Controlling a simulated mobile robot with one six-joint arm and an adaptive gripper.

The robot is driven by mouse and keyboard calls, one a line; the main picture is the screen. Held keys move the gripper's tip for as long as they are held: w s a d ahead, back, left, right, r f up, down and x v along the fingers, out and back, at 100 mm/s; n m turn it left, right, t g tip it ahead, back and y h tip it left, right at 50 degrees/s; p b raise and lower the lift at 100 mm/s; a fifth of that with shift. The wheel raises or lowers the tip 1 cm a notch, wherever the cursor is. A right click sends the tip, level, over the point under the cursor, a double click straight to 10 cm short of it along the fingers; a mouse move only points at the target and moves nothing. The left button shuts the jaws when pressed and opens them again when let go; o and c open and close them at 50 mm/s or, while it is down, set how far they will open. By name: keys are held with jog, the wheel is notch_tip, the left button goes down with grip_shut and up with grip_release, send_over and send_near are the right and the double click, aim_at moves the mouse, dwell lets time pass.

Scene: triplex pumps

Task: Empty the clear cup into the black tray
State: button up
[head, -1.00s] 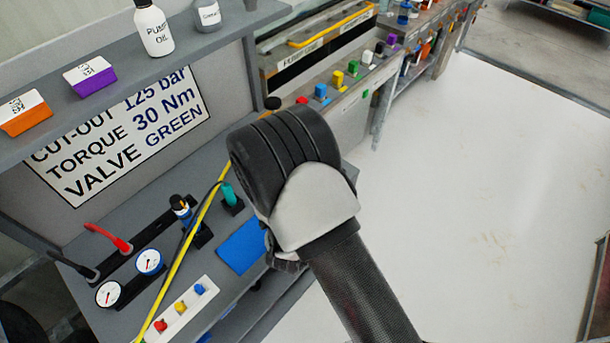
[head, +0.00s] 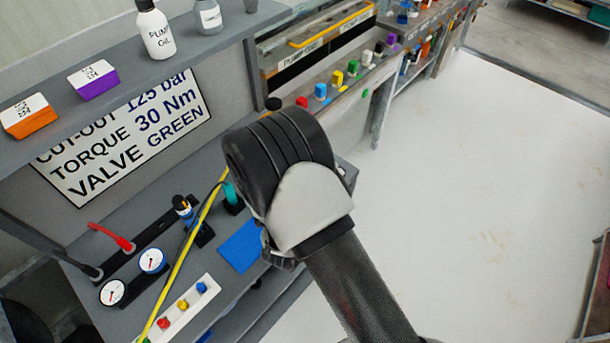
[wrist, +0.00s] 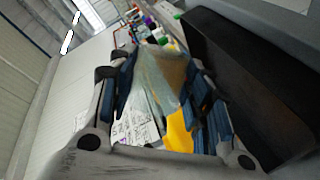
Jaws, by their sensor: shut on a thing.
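In the wrist view my gripper (wrist: 160,95) is shut on a see-through, slightly brownish cup (wrist: 160,72), which sits between its two blue-padded fingers. The cup looks tilted in this view, and I cannot tell what is inside it. In the head view my arm hides the fingers and the cup. I cannot make out the black tray for certain in either view. A large dark block (wrist: 245,85) fills the right of the wrist view, close to the right finger, and I cannot tell what it is.
A grey bench carries a blue mat (head: 241,246), two gauges (head: 151,260) and a white strip of coloured knobs (head: 182,305). A yellow hose (head: 190,243) crosses it. The shelf above holds a pump oil bottle (head: 155,33). The floor to the right is clear.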

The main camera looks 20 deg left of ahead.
jog(key=shift+a+r+n+h+p, duration=0.1)
jog(key=shift+r+n+h+p, duration=0.4)
jog(key=shift+n+p, duration=0.55)
dwell(0.8)
jog(key=shift+a+f+n, duration=0.15)
jog(key=shift+f+n, duration=0.25)
jog(key=shift+n, duration=0.35)
dwell(0.6)
jog(key=shift+a+f+n+h+b, duration=0.3)
jog(key=shift+a+f+n+b, duration=0.15)
jog(key=shift+a+n, duration=0.25)
dwell(0.7)
jog(key=shift+a+r+n+h+p, duration=0.35)
jog(key=shift+n+p, duration=0.1)
jog(key=shift+n, duration=0.45)
dwell(0.7)
